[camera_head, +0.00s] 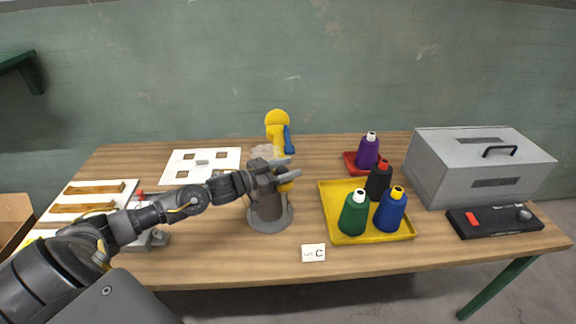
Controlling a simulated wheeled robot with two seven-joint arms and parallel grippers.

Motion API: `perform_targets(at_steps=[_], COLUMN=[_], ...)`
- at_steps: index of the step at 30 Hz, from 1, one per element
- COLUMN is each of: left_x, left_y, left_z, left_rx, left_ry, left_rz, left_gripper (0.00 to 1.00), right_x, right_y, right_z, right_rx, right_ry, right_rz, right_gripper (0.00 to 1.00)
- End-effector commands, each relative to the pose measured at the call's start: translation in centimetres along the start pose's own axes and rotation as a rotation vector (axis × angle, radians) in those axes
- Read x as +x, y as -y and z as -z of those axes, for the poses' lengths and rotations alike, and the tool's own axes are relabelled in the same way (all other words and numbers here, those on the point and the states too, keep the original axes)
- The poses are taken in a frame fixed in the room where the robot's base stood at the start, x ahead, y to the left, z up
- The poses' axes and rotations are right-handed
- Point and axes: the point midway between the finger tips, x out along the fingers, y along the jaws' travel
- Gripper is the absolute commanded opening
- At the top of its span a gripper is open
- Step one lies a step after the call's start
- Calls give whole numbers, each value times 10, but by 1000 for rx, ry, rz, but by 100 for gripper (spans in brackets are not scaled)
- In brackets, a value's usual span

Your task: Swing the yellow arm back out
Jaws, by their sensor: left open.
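A yellow arm piece with a rounded head (277,120) rises behind my gripper, with a blue part on its right side. A grey cylindrical stand (266,208) on a round foot is near the table's middle. Another bit of yellow shows right beside my fingers, above the stand; my gripper hides how it joins the rest. My left gripper (287,168) comes in from the left, over the top of the stand, its fingers pointing right and apart. I cannot tell whether they touch the yellow. My right gripper is not in view.
A yellow tray (330,213) holds green, blue and black spools; a purple spool (368,151) stands on a red tray behind. A grey box (440,172) and black control panel (490,224) are at right. A white card (313,253) lies in front. A white board (225,160) lies behind left.

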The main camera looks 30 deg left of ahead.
Motion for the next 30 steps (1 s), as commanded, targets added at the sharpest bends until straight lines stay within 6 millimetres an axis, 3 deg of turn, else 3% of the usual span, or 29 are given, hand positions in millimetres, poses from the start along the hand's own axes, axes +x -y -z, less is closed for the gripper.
perform_targets(at_steps=[10,21,30], left_x=[4,4,7], left_y=[0,0,-1], left_z=[0,0,0], left_rx=[0,0,-2], left_ry=[0,0,-1], left_rz=[-1,0,12], left_gripper=[48,1,0], right_x=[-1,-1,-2], right_y=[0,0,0], right_z=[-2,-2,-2], right_rx=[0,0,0], right_ry=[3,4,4], right_rz=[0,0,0], right_gripper=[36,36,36])
